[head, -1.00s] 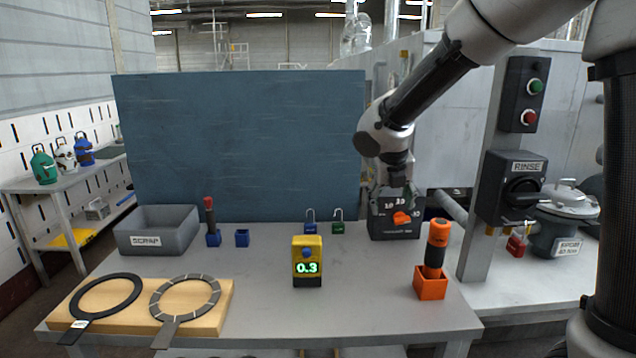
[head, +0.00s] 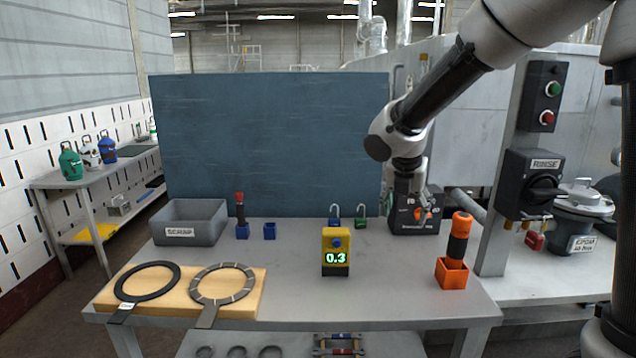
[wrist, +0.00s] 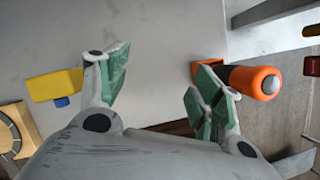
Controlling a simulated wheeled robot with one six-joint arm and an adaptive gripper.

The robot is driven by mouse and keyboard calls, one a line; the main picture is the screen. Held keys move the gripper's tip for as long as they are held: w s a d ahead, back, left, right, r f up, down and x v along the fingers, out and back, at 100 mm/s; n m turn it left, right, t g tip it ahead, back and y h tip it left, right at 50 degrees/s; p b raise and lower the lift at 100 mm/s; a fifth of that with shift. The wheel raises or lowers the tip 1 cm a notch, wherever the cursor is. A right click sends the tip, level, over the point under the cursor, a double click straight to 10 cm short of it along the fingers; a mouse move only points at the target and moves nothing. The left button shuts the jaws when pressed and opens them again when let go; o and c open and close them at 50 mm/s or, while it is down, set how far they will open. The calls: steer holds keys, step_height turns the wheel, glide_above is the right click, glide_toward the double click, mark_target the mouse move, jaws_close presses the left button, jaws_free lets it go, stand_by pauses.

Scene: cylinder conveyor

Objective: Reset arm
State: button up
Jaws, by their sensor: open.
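My gripper (head: 415,208) hangs from my arm over the back right of the grey table (head: 385,275), in front of a dark box with an orange dial (head: 432,226). In the wrist view my gripper (wrist: 160,88) points down with its green-padded fingers wide apart. Nothing is between them; bare table shows there.
Two ring gauges (head: 222,284) lie on a wooden board (head: 180,308) at front left. A rinse control post (head: 533,180) stands right. The table's middle front is clear.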

steer(key=s+d+r+m, duration=0.2)
steer(key=s+d+m, duration=0.3)
steer(key=s+m, duration=0.4)
steer(key=s+d+r+m+y, duration=0.1)
steer(key=s+d+r+m, duration=0.1)
steer(key=s+d+m, duration=0.3)
steer(key=s+d+r+m+y, duration=0.1)
steer(key=s+d+m, duration=0.4)
steer(key=s+m, duration=0.8)
steer(key=r+m, duration=0.1)
steer(key=m, duration=0.2)
steer(key=shift+s+d+r+m, duration=0.25)
steer(key=shift+s+r+m, duration=0.05)
steer(key=shift+s+r, duration=0.1)
